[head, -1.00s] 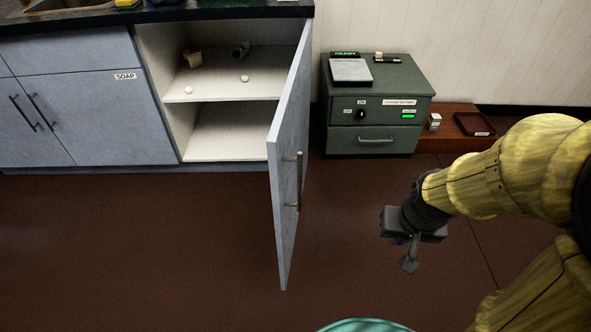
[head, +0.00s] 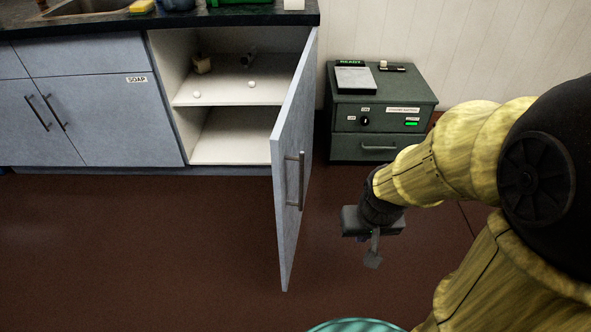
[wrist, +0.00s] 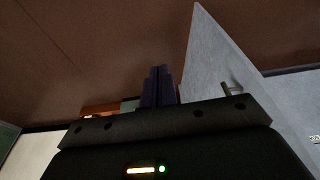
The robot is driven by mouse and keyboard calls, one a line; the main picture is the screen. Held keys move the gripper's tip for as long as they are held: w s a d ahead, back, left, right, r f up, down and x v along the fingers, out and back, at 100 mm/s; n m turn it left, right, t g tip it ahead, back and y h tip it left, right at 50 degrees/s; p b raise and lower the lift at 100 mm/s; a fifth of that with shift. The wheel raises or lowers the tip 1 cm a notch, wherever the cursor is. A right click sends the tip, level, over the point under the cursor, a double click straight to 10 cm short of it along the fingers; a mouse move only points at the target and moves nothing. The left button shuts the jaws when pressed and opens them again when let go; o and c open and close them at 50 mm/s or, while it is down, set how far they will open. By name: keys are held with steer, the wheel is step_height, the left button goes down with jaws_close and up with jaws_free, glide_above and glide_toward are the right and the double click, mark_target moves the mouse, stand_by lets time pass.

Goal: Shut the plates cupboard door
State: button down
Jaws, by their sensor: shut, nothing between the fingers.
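The cupboard door (head: 292,175) is a pale blue-grey panel that stands wide open, jutting out from the cupboard toward me. Its upright bar handle (head: 301,181) is on the face turned to the right. The open cupboard (head: 228,140) shows two white levels with a few small items on the upper shelf. My gripper (head: 373,260) is to the right of the door, apart from it, low in front of the green cabinet. In the wrist view its dark fingers (wrist: 158,86) are together and empty, with the door (wrist: 222,75) to their right.
A green drawer cabinet (head: 379,118) with a dial and a green light stands right of the cupboard. A closed cupboard labelled SOAP (head: 110,110) is at the left, under a dark counter (head: 170,22). The brown floor (head: 140,235) is clear left of the door.

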steer(key=w+a+r+m+y+p, duration=0.1)
steer(key=w+r+m+y+p, duration=0.3)
steer(key=p, duration=1.1)
steer(key=w+r+m+y+p, duration=0.4)
steer(key=w+m+p, duration=0.6)
steer(key=m+p, duration=0.6)
step_height(320, 180, up, 2)
steer(key=shift+a+r+g+y, duration=0.1)
steer(key=shift+a+g+y, duration=0.3)
steer(key=shift+w, duration=0.1)
glide_toward(288, 177)
step_height(288, 177, down, 3)
steer(key=shift+w+a+f+p, duration=0.1)
steer(key=shift+a+p, duration=0.25)
steer(key=shift+a, duration=0.7)
steer(key=shift+w+a+f+p, duration=0.15)
steer(key=shift+a+p, duration=0.2)
steer(key=shift+a, duration=0.65)
